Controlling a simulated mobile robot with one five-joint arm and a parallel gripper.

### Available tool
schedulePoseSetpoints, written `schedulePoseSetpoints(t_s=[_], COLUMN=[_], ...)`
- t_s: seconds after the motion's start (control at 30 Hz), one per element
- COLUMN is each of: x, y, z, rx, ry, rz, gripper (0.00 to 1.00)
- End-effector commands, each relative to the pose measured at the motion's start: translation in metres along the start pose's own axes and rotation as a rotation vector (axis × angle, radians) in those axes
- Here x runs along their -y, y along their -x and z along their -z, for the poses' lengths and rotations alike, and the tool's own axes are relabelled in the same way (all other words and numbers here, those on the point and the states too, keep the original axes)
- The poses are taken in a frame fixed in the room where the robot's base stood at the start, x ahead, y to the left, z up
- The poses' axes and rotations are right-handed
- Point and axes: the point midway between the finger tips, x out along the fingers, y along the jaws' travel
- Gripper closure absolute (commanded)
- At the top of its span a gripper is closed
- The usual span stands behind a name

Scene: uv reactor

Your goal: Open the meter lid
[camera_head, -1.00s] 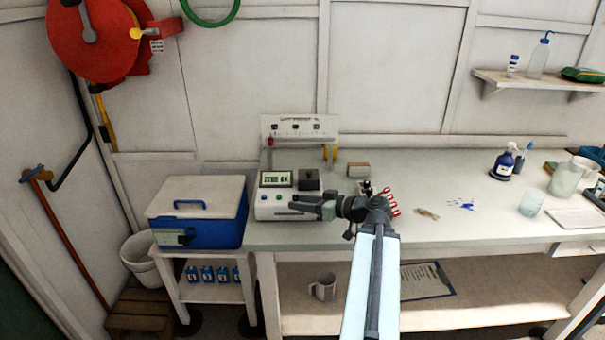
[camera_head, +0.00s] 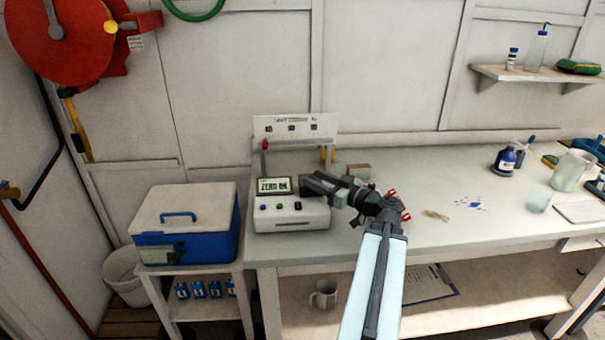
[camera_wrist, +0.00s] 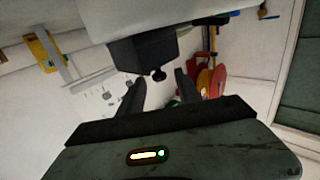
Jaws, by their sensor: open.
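The meter (camera_head: 290,221) is a white box on the bench's left end. Its lit display (camera_head: 272,186) reads "ZERO OK", and small buttons line its front. The lid is a black block with a small round knob (camera_wrist: 158,74); in the wrist view the lid (camera_wrist: 142,50) projects from the pale meter body. My gripper (camera_head: 304,180) is at the meter's right side and covers the lid in the head view. In the wrist view my gripper (camera_wrist: 158,90) is open, its two dark fingers on either side of the knob, with nothing visibly held. Whether a finger touches the knob I cannot tell.
A panel (camera_head: 295,127) with a red-topped post and yellow parts stands behind the meter. A blue cooler (camera_head: 188,240) with a white top sits left on a low stand. A tan block (camera_head: 358,170) lies behind my arm. Bottles and jugs stand far right.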

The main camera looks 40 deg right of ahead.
Motion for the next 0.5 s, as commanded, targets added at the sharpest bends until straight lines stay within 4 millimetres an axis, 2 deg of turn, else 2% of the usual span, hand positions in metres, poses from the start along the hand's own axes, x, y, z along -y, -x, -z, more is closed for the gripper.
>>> schedulePoseSetpoints(t_s=[0.1, 0.23, 0.5], x=[-0.001, -0.001, 0.0], y=[-0.025, -0.044, -0.054], z=[0.0, 0.0, 0.0], rx=[0.0, 0.0, 0.0], ry=[0.0, 0.0, 0.0], rz=[0.004, 0.002, -0.001], gripper=[0.59, 0.59, 0.59])
